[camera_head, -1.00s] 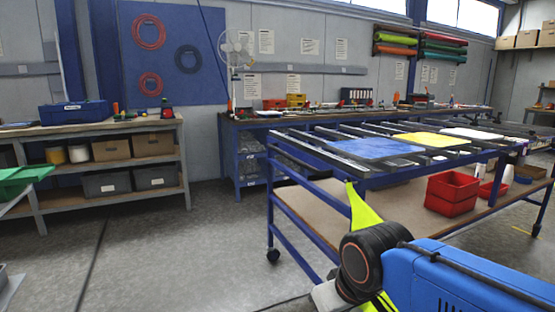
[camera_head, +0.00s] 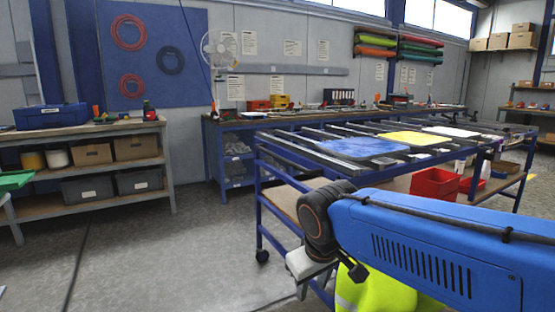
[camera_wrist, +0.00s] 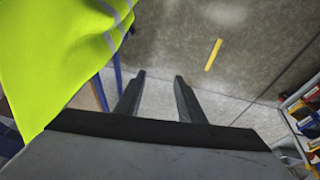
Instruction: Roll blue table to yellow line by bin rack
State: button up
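The blue table (camera_head: 259,205) is a wheeled blue frame with slats on top, right of centre in the head view. Blue, yellow and white panels lie on its slats. My arm hides part of its near side. My gripper (camera_wrist: 159,75) shows in the wrist view with its two fingers apart and nothing between them. A bright yellow-green vest (camera_wrist: 60,50) hangs close to its left, with blue bars behind. The vest also shows under my arm in the head view (camera_head: 385,293). A short yellow line (camera_wrist: 213,55) lies on the floor beyond the fingers.
A rack with coloured bins (camera_wrist: 305,115) stands at the wrist view's right edge. Red bins (camera_head: 434,184) sit on the table's lower shelf. A workbench (camera_head: 90,165) stands at the left, a long bench (camera_head: 222,150) along the back wall. Open floor (camera_head: 160,250) lies left of the table.

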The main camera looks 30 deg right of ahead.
jog(key=w+d+r+g+h, duration=0.1)
jog(key=w+d+r+h, duration=0.25)
jog(key=w, duration=0.55)
jog(key=w+d+r+g+h, duration=0.1)
jog(key=w+d+r+h, duration=0.1)
jog(key=w+d+r, duration=0.45)
jog(key=g+h, duration=0.1)
jog(key=h, duration=1.2)
send_near(278, 157)
jog(key=d, duration=0.3)
jog(key=w+d, duration=0.1)
jog(key=d, duration=0.3)
jog(key=w+d+r, duration=0.1)
jog(key=d, duration=0.2)
jog(key=shift+w+d, duration=0.1)
jog(key=shift+d, duration=0.25)
grip_shut()
